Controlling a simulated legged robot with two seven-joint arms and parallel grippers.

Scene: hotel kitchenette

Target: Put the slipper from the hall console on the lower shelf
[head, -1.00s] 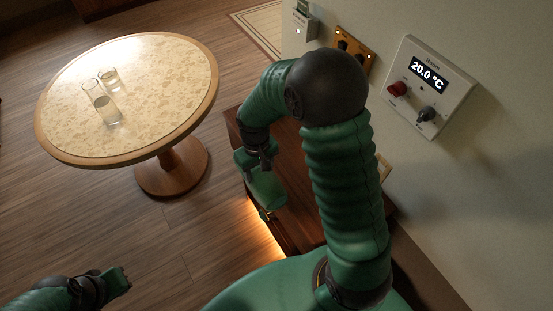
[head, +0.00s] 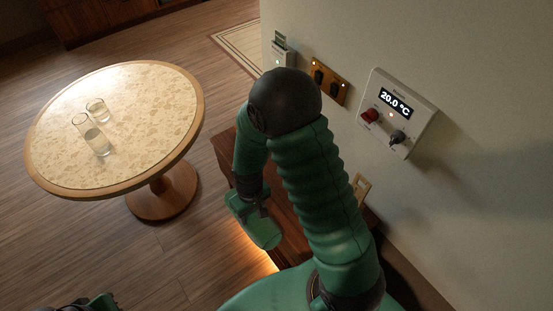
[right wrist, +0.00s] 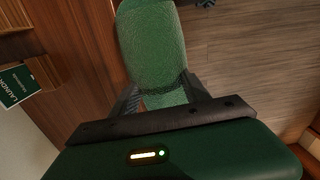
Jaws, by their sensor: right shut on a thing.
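The green, textured slipper (right wrist: 152,45) fills the space between the dark jaws of my right gripper (right wrist: 160,92) in the right wrist view. The jaws are shut on its near end. In the head view, the slipper (head: 262,233) hangs below my right gripper (head: 258,209), beside the outer edge of the reddish-brown wooden console (head: 290,235). My right arm hides much of the console, and I cannot make out its lower shelf clearly. My left gripper (head: 104,302) is cut off at the bottom left, and its jaws cannot be made out.
A warm light glows under the console's edge. The wall carries a thermostat (head: 397,112) and a switch plate (head: 328,80). A green laundry card (right wrist: 18,85) shows at the wrist view's left. Floor between table and console is clear.

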